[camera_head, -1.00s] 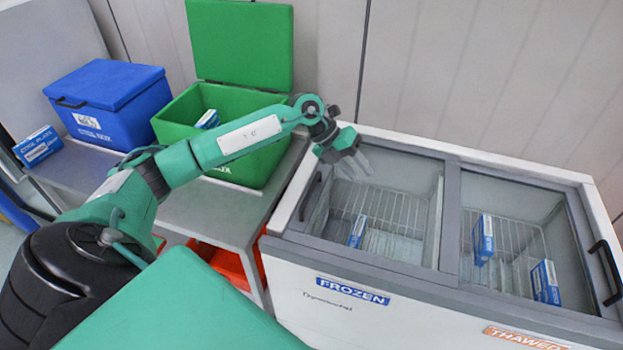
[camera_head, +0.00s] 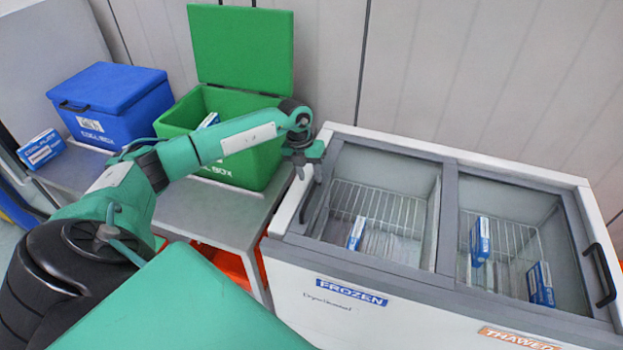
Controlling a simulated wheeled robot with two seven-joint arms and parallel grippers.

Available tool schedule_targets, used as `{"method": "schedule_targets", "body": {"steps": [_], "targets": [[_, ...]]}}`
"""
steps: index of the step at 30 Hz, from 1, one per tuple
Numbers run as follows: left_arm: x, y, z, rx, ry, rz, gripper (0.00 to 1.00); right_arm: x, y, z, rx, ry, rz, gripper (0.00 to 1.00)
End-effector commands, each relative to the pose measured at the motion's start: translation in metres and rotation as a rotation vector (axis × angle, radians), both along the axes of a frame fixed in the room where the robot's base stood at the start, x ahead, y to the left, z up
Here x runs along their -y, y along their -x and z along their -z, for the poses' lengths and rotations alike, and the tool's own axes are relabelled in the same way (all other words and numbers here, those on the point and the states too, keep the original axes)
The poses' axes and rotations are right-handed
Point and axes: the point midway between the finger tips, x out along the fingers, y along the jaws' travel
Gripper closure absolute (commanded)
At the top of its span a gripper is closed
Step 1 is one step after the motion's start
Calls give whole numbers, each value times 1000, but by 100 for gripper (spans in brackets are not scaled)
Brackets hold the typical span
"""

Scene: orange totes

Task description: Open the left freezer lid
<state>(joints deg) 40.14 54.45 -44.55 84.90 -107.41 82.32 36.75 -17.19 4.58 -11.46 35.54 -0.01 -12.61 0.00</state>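The chest freezer (camera_head: 420,315) stands at the right, with a FROZEN label under its left half. The left lid (camera_head: 390,168) is a glass panel in a grey frame and lies shut. Its dark handle (camera_head: 306,204) is at the left edge, partly hidden by my gripper. My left gripper (camera_head: 302,172) points down at the freezer's left rim, by the far end of the handle. Its fingers are small and partly hidden, so I cannot tell whether they are open or touch the handle. My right gripper is out of view.
The right lid has a black handle (camera_head: 601,274) at its right edge. Blue-and-white boxes (camera_head: 357,233) lie inside the freezer. An open green box (camera_head: 186,120) and a closed blue cool box (camera_head: 118,103) stand on a grey table (camera_head: 205,222) left of the freezer. A wall is behind.

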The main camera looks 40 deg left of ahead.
Motion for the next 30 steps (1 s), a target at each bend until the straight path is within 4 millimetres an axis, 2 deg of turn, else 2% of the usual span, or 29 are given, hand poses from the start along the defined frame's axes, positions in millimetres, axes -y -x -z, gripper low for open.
{"method": "schedule_targets", "body": {"steps": [3,9,18,19,24,30], "targets": [[4,-1,17,-2,2,-1,64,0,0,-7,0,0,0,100],[7,-2,35,0,0,0,64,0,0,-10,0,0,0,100],[7,-2,38,0,0,1,64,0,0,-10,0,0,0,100],[7,-2,38,0,0,1,66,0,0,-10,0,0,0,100],[7,-2,38,1,0,1,99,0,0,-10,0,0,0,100],[7,-2,38,1,0,1,100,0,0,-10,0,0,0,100]]}}
